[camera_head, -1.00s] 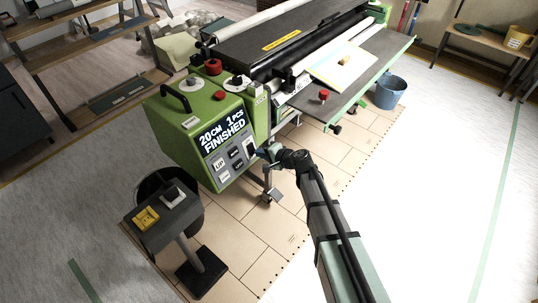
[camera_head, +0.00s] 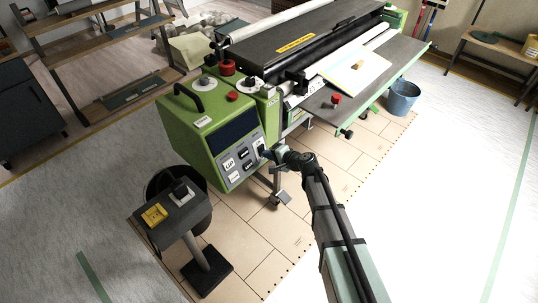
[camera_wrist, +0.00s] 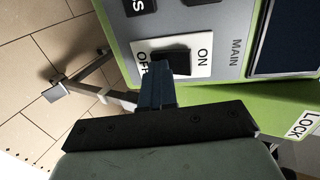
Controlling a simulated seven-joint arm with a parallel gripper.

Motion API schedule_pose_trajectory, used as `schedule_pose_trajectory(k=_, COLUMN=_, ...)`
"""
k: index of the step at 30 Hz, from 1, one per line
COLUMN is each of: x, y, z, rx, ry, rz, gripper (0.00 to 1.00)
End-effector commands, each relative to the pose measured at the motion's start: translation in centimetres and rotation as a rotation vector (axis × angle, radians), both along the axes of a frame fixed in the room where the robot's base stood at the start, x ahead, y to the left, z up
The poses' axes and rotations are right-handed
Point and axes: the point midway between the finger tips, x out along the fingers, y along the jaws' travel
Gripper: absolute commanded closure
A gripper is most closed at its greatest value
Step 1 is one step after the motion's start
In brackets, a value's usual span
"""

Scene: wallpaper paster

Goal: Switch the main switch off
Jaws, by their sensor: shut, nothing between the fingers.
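The main switch, a black rocker on a white plate (camera_wrist: 203,68) marked ON and OFF, shows in the wrist view beside the word MAIN. My gripper (camera_wrist: 156,86) is shut and empty. Its fingertips overlap the OFF end of the rocker (camera_wrist: 172,60) and appear to touch it. They hide part of the OFF label and that end of the switch. In the head view, the switch plate (camera_head: 260,146) is at the right of the green machine's control panel, with my gripper (camera_head: 269,154) against it. The panel's display (camera_head: 234,130) is dark.
The green control box (camera_head: 185,125) carries several buttons and knobs. A grey pedestal (camera_head: 180,215) with a yellow switch stands at front left. A blue bucket (camera_head: 403,97) stands at the right. The floor right of the arm is clear.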

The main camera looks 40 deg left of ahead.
Motion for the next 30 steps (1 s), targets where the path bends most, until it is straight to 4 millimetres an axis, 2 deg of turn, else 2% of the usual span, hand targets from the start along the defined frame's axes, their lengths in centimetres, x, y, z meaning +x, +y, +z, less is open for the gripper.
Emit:
schedule_pose_trajectory(k=12, x=0.0, y=0.1, z=1.4, rx=0.001, ry=0.0, rz=0.0, gripper=1.0)
schedule_pose_trajectory(k=23, x=0.0, y=0.0, z=1.6, rx=0.001, ry=0.0, rz=0.0, gripper=1.0)
schedule_pose_trajectory(k=26, x=0.0, y=-0.4, z=1.8, rx=0.001, ry=0.0, rz=0.0, gripper=1.0)
schedule_pose_trajectory(k=30, x=-0.1, y=-2.0, z=2.5, rx=0.001, ry=0.0, rz=-0.001, gripper=1.0)
